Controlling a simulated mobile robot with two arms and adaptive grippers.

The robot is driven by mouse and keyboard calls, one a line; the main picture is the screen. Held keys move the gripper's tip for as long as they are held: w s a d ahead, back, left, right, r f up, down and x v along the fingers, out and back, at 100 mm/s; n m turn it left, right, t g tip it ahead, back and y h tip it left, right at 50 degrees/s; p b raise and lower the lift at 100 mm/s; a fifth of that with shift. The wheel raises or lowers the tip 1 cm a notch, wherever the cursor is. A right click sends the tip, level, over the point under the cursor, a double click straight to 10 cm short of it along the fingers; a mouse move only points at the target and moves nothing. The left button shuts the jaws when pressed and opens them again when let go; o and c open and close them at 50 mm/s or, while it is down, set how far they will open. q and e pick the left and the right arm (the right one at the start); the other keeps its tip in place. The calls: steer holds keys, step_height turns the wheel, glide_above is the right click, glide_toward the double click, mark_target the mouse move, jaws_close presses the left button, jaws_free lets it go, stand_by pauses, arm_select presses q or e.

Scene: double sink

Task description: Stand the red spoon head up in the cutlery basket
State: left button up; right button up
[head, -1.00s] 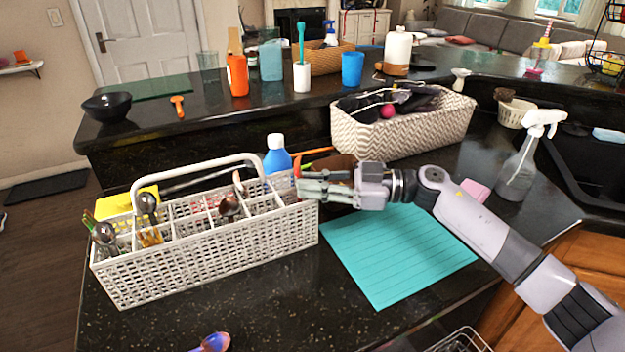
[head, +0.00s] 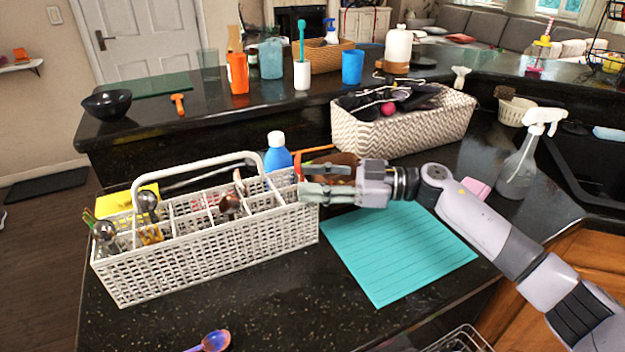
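The white cutlery basket (head: 205,252) stands on the dark counter at left, with an arched handle and several compartments. A reddish-brown spoon (head: 229,203) has its head up in a middle compartment. A thinner reddish utensil (head: 239,182) leans behind it; I cannot tell its kind. Which of these is the red spoon is unclear. My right gripper (head: 306,187) is at the basket's right end, pointing left, its fingers apart. No held object is visible between them; the fingertips overlap the basket's corner, and contact is unclear. My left gripper is not in view.
Metal spoons (head: 105,232) stand in the basket's left end. A blue bottle (head: 277,158) is behind it. A purple-blue spoon (head: 214,341) lies at the front edge. A turquoise mat (head: 395,262) lies to the right. A woven bin (head: 405,132) and spray bottle (head: 520,170) stand farther back.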

steer(key=s+d, duration=0.1)
steer(key=d, duration=1)
steer(key=shift+s+d, duration=0.25)
steer(key=shift+d, duration=0.1)
